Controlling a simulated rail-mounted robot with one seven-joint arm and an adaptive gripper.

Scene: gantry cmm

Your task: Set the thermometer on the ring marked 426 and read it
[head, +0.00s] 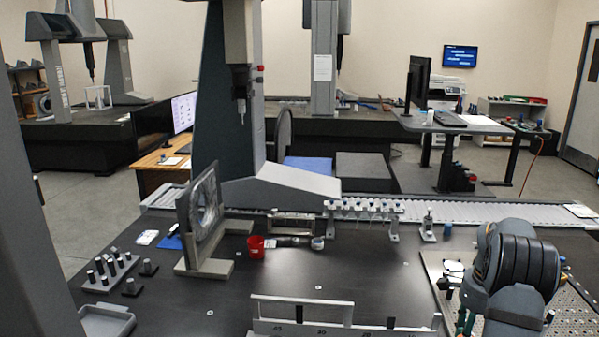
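A large grey metal ring (207,212) stands upright against a dark plate fixture on the black table, left of centre. I cannot read a number on it from here. I cannot pick out the thermometer with certainty. Part of my arm, with black bands, fills the lower right over the perforated plate.
A red cup (256,247) and a small round jar (318,243) stand right of the ring. A block of black pegs (110,268) and a grey tray (106,320) are at left. A numbered rack (345,329) lies at front. The middle table is largely clear.

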